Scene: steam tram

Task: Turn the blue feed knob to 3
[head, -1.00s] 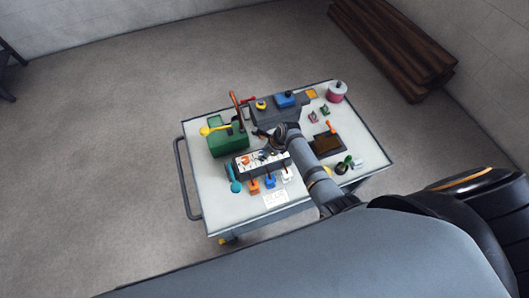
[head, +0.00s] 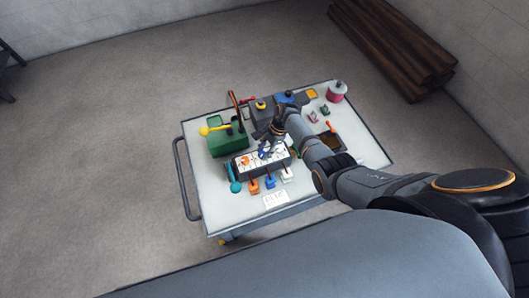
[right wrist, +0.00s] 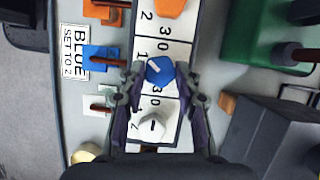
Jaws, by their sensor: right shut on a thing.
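The blue feed knob (right wrist: 160,71) sits on a white numbered panel in the right wrist view, between an orange knob (right wrist: 170,6) and a white knob (right wrist: 153,127). My right gripper (right wrist: 161,75) points down over the panel, its two fingers shut on the blue knob from both sides. The white pointer line on the knob slants to the upper left, toward a printed 1. The fingers partly hide the scale. In the head view my right gripper (head: 265,152) is at the panel on the cart. My left gripper is not in view.
Orange, blue (head: 270,181) and white levers stand along the panel's front edge. A card (right wrist: 75,53) reads "BLUE SET TO 2". A teal lever (head: 234,186) stands left; a green box (head: 228,144) and grey block stand behind. The cart's (head: 215,215) front left is mostly clear.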

